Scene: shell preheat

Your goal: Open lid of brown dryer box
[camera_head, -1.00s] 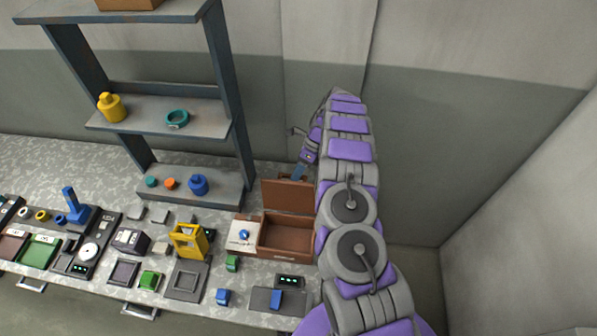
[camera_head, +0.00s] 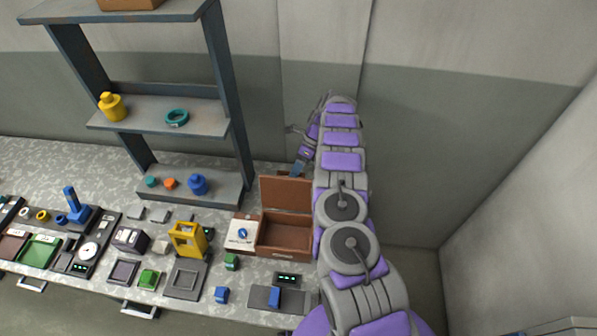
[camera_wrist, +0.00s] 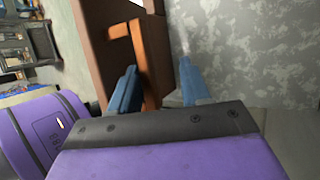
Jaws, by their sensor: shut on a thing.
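The brown dryer box (camera_head: 283,250) sits on the counter right of the middle, and its inside shows from above. Its lid (camera_head: 286,194) stands raised, about upright, along the back edge. My gripper (camera_head: 297,168) is behind the lid at its upper right, partly hidden by my arm. The exact contact at the fingertips is hard to see.
A white panel with a blue knob (camera_head: 242,233) adjoins the box on its left. A yellow frame (camera_head: 187,239) and several small devices fill the counter further left. A grey shelf (camera_head: 160,113) stands behind. My arm covers the counter right of the box.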

